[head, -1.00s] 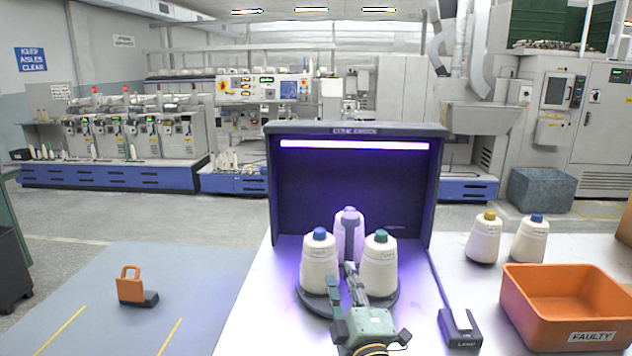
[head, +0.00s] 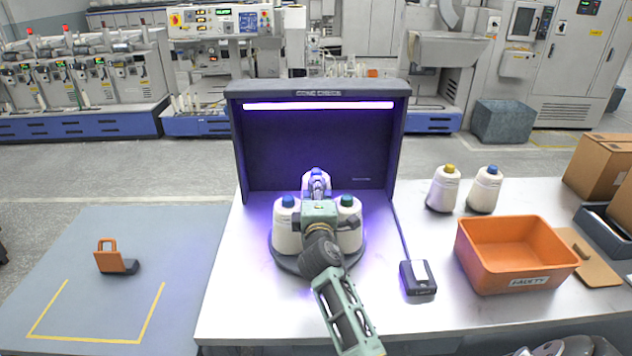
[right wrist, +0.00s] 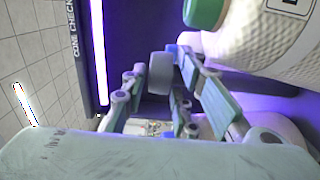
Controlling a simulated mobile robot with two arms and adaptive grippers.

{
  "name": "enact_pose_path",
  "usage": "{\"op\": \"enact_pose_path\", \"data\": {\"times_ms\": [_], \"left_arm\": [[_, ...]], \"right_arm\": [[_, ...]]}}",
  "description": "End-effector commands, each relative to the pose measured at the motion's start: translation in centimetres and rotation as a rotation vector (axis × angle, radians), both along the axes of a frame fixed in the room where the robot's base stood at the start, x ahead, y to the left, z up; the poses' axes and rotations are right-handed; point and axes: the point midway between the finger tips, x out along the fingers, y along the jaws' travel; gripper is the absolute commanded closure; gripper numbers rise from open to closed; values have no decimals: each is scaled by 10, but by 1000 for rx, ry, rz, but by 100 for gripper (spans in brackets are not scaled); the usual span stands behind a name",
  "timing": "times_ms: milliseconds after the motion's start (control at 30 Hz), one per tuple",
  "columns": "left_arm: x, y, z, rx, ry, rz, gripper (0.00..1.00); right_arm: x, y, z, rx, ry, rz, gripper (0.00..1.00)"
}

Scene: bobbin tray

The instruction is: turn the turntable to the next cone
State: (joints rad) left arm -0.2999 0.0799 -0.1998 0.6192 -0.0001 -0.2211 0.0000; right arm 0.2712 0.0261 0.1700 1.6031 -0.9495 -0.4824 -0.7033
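The dark round turntable (head: 285,264) stands on the white table before the purple-lit cone check booth (head: 318,150). A blue-topped white cone (head: 286,232) is on its left and a green-topped one (head: 350,236) on its right. A third cone at the back is mostly hidden. My right gripper (head: 316,186) reaches over the turntable between the cones. In the right wrist view its fingers (right wrist: 158,80) are on both sides of a grey upright post (right wrist: 160,70); whether they press it is unclear. The green top (right wrist: 204,10) is close beside them. My left gripper is out of view.
Right of the booth stand a yellow-topped cone (head: 443,190) and a blue-topped cone (head: 485,190). An orange FAULTY bin (head: 515,283) and a small dark device (head: 418,278) are on the table. An orange-handled object (head: 112,258) is on the blue-grey surface at left.

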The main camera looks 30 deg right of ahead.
Motion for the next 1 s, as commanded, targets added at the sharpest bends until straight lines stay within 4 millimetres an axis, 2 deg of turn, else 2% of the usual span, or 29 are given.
{"op": "enact_pose_path", "data": {"times_ms": [200, 567, 900, 1000], "left_arm": [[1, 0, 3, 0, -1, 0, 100], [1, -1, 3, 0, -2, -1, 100], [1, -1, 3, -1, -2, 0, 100], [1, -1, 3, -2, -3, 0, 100]], "right_arm": [[20, -13, 0, 0, 0, -1, 73], [25, -16, 0, 1, -1, 1, 73], [25, -16, 0, 1, -1, 0, 100], [25, -16, 0, 1, -1, 0, 100]]}}
